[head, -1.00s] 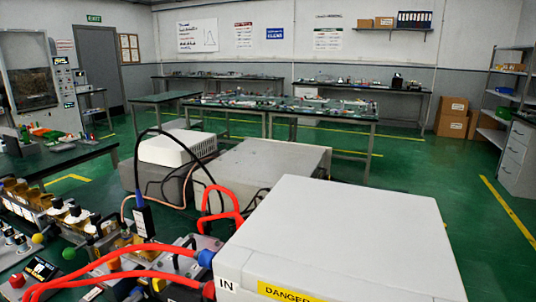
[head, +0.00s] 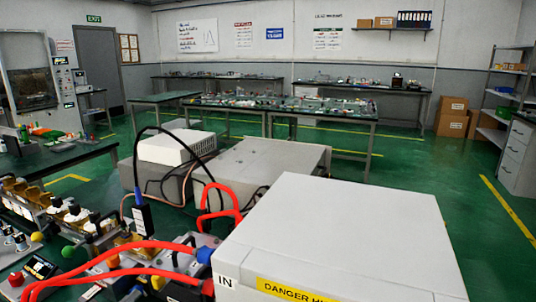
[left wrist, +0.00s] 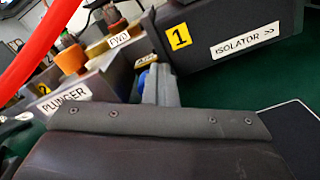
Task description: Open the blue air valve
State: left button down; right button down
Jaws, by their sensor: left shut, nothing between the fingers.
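A small blue rounded part (left wrist: 143,79) shows in the left wrist view, below a small yellow tag that I cannot read. It is partly hidden, and I cannot tell how its handle is turned. My left gripper (left wrist: 158,80) is shut and empty, its grey fingers pointing away from the dark wrist housing. The fingers show right beside the blue part; I cannot tell whether they touch it. In the head view I cannot pick out the blue valve or a gripper clearly. My right gripper is not in view.
Red hoses (head: 110,252) run low across the bench to a white box (head: 340,235) marked IN and DANGER. In the wrist view, a red hose (left wrist: 35,42) crosses the upper left, near blocks marked PLUNGER (left wrist: 62,98) and ISOLATOR (left wrist: 245,40).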

pick_arm(q)
jog(key=shift+w+a, duration=0.1)
jog(key=shift+a, duration=0.15)
jog(key=shift+w+a+r+b, duration=0.1)
jog(key=shift+a+r+b, duration=0.05)
jog(key=shift+a+b, duration=0.15)
jog(key=shift+d+r+p, duration=0.1)
jog(key=shift+r+p, duration=0.35)
jog(key=shift+p, duration=0.05)
jog(key=shift+s+f, duration=0.1)
jog(key=shift+s, duration=0.1)
jog(key=b+v, duration=0.2)
jog(key=v, duration=0.3)
jog(key=shift+f+b, duration=0.1)
jog(key=shift+b, duration=0.25)
jog(key=shift+s+r, duration=0.25)
jog(key=shift+s, duration=0.05)
